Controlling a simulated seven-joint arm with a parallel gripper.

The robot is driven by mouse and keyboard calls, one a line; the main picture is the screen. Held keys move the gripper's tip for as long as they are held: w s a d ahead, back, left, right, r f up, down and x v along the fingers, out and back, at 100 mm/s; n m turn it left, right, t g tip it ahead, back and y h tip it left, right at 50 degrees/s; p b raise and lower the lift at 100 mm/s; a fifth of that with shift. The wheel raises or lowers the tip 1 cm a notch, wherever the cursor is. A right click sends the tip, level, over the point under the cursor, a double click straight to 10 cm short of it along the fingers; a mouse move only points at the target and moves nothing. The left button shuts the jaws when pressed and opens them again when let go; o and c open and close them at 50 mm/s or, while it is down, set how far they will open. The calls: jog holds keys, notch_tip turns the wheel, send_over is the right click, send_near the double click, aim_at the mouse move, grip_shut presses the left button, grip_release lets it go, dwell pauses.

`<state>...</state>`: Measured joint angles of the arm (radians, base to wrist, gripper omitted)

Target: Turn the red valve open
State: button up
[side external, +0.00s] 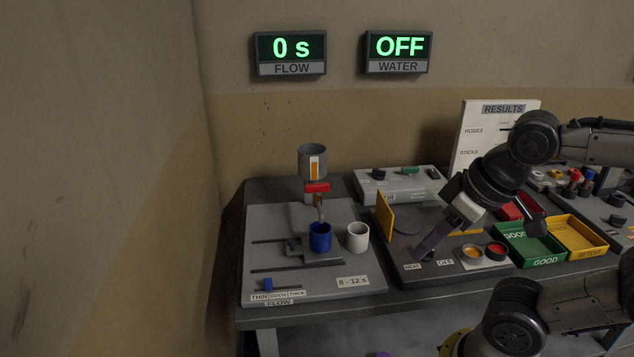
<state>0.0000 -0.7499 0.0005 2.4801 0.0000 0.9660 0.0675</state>
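The red valve (317,187) is a small bar under a grey cup (312,160) with an orange strip. It looks roughly crosswise, and a short spout (320,208) hangs below it. A blue cup (320,237) stands under the spout. My gripper (428,248) is well to the right of the valve, angled down low over the dark panel, by the small labels. A dark purple part shows at its tip. I cannot tell whether it is a finger or something held, nor whether the gripper is open.
A white cup (358,237) stands right of the blue cup. An upright yellow plate (385,216) stands between valve and gripper. Green (529,246) and yellow (575,236) trays lie to the right. Wall displays read 0 s flow (291,48) and water OFF (400,47).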

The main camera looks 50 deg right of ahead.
jog(key=o, duration=0.9)
jog(key=w+r+m, duration=0.1)
jog(key=w+r, duration=0.1)
jog(key=r, duration=0.1)
jog(key=w+r+m, duration=0.1)
jog(key=r, duration=0.3)
jog(key=w+r, duration=0.2)
jog(key=r, duration=0.2)
jog(key=shift+w+d+m+g, duration=0.35)
jog(key=shift+m+g, duration=0.05)
jog(key=shift+o, duration=0.2)
jog(key=w+d+r+m, duration=0.1)
jog(key=w+r, duration=0.3)
jog(key=w, duration=0.1)
jog(key=m+g, duration=0.4)
send_over(317, 184)
notch_tip(317, 184, down, 8)
notch_tip(317, 184, down, 13)
jog(key=shift+r, duration=0.1)
jog(key=c, duration=1.3)
